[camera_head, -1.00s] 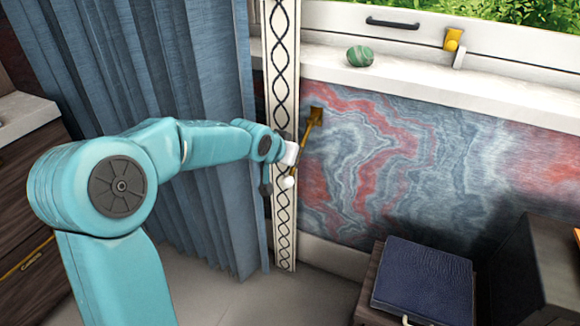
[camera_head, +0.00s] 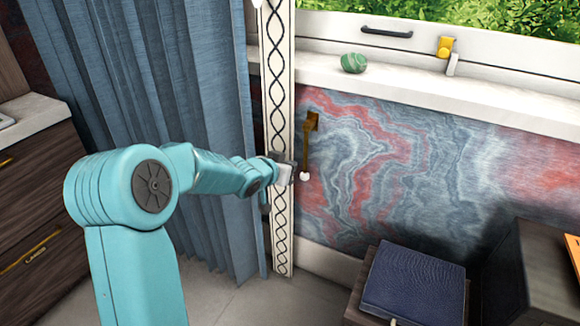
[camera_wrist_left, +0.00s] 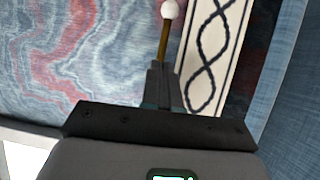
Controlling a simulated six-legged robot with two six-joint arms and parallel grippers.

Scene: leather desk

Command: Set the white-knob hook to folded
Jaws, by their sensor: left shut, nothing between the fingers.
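The white-knob hook (camera_head: 306,150) is a brass arm on a small brass plate on the marbled wall, just right of the patterned trim. In the head view it hangs down close to the wall, its white knob (camera_head: 305,177) at the lower end. My left gripper (camera_head: 290,174) is just left of the knob, seemingly apart from it. In the left wrist view the knob (camera_wrist_left: 169,9) and brass rod show beyond the shut fingertips (camera_wrist_left: 160,66), with nothing between them. I cannot tell whether the fingers touch the rod. My right gripper is not in view.
The patterned white trim (camera_head: 281,230) and blue curtain (camera_head: 160,90) stand close beside my left arm. Above is a white sill (camera_head: 430,92) with a green striped stone (camera_head: 353,63). A dark blue book (camera_head: 415,285) lies at the lower right.

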